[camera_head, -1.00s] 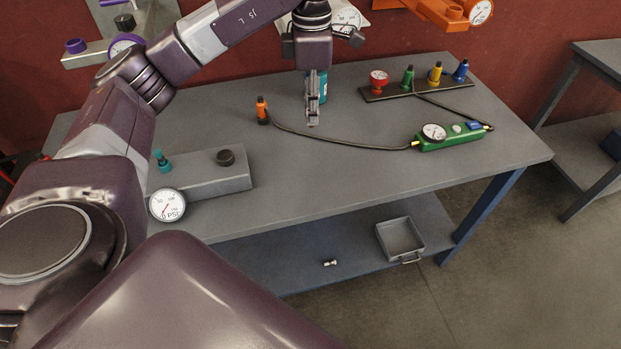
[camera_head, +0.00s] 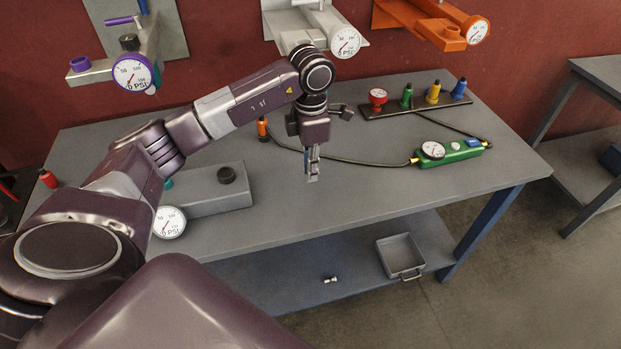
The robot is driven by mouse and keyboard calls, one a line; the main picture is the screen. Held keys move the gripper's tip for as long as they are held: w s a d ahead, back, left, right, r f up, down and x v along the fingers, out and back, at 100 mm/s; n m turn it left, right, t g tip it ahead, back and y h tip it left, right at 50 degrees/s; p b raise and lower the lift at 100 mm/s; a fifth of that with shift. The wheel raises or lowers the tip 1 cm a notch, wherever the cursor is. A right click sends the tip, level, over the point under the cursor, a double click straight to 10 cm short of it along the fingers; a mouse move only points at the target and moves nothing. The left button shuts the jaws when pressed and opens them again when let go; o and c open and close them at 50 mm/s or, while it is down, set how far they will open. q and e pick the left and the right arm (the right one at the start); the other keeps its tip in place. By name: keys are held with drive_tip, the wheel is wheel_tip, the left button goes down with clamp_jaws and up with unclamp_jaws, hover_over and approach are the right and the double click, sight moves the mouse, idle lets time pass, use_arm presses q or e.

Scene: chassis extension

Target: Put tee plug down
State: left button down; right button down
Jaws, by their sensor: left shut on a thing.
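My left gripper (camera_head: 313,179) hangs downward over the middle of the table, its fingers pointing down. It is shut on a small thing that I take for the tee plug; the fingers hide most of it. Only a thin bluish sliver shows beside the fingers, so its shape is unclear. I cannot tell whether its lower end touches the tabletop. The grey table (camera_head: 370,215) is bare around the fingertips. My right gripper is not in view.
An orange plug (camera_head: 262,128) and a black hose stand behind the gripper. A green gauge unit (camera_head: 450,152) is right. A black rack (camera_head: 415,104) holds coloured plugs. A grey block (camera_head: 215,192) with a gauge is left. A tray (camera_head: 401,257) sits on the lower shelf.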

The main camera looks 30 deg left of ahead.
use_arm(q)
wheel_tip(320, 180, down, 4)
drive_tip(key=shift+d+f+p, duration=0.1)
drive_tip(key=shift+p, duration=0.35)
drive_tip(key=shift+f, duration=0.25)
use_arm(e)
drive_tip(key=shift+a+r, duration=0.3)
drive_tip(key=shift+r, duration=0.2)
use_arm(q)
drive_tip(key=shift+f+b, duration=0.4)
drive_tip(key=shift+b, duration=0.05)
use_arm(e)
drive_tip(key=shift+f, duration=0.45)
use_arm(q)
drive_tip(key=c, duration=2)
unclamp_jaws()
drive_tip(key=shift+o, duration=0.2)
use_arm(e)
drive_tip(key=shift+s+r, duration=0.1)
use_arm(q)
drive_tip(key=shift+r, duration=0.15)
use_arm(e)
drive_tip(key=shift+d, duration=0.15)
